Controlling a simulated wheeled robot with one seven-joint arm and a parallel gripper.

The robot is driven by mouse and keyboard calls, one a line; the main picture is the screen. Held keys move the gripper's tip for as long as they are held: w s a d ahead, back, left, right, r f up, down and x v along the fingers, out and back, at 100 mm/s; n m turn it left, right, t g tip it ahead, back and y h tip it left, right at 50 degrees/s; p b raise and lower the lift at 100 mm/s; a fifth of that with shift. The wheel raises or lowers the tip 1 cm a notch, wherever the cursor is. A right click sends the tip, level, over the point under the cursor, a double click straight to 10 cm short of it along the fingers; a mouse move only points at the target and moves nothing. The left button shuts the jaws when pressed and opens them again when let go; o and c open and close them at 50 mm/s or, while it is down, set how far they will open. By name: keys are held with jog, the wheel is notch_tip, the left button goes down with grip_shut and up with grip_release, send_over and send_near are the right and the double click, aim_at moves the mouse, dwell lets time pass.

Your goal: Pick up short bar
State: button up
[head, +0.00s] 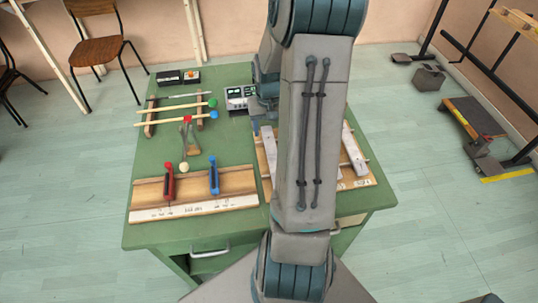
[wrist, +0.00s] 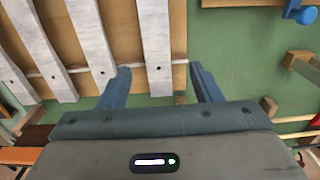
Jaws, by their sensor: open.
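Several pale grey-white bars lie side by side on a wooden frame. In the wrist view one bar (wrist: 157,42) is the last on the right, with its end between my fingers; it also shows in the head view (head: 268,152) at the left of the frame. Its upper end is cut off in the wrist view, so I cannot tell its full length. My gripper (wrist: 160,84) is open, one finger each side of this bar, with a visible gap on the right. In the head view my arm hides most of the frame and the gripper.
Another bar (head: 354,150) shows right of my arm. To the left on the green table (head: 150,225) are a wooden board (head: 240,184) with red and blue handles (head: 214,177), a rack with mallets (head: 150,118), and a grey device (head: 238,97). Bare table lies left of the frame.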

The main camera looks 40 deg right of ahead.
aim_at(269, 141)
jog(key=shift+w+d+f, duration=0.1)
jog(key=shift+f, duration=1.25)
jog(key=shift+w+d+f, duration=0.1)
jog(key=shift+f, duration=1.25)
jog(key=shift+s, duration=0.1)
jog(key=c, duration=1.2)
grip_shut()
jog(key=shift+r, duration=0.2)
